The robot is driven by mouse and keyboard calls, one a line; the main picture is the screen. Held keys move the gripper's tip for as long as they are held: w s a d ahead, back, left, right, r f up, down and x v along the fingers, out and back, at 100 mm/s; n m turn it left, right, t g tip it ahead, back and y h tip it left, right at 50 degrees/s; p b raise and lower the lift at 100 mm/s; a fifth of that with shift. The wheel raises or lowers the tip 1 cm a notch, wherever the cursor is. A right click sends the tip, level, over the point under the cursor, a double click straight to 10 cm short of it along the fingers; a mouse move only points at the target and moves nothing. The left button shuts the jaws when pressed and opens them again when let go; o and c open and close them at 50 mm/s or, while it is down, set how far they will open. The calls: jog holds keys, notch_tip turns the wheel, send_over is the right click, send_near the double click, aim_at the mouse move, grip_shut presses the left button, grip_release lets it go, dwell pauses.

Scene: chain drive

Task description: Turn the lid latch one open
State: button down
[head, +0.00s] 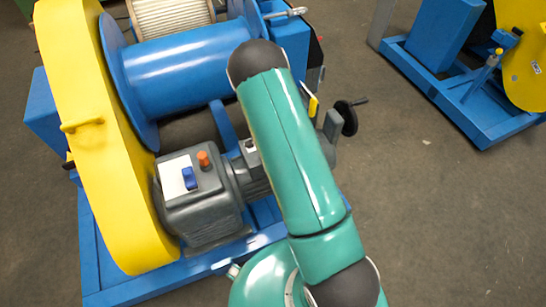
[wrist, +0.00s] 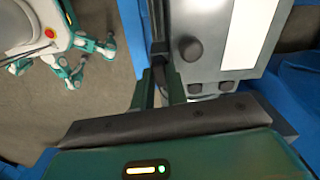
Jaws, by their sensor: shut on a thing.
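In the wrist view my gripper (wrist: 161,93) is shut on a dark narrow piece (wrist: 159,72) between its two green fingers. This piece looks like the lid latch, but I cannot read which latch it is or how far it is turned. It sits beside a grey box (wrist: 212,75) with a round dark knob (wrist: 190,48) and a white panel. In the head view my green arm hides the gripper and the piece it holds.
The winch has a yellow guard (head: 115,190), a blue drum (head: 182,70) and a grey gearbox (head: 205,205) on a blue frame. A black handwheel (head: 347,117) sticks out right of my arm. Another blue and yellow machine (head: 460,60) stands upper right. Floor between is clear.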

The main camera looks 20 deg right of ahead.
jog(key=shift+m, duration=0.6)
jog(key=c, duration=1.4)
grip_release()
jog(key=shift+r, duration=0.1)
notch_tip(320, 180, up, 14)
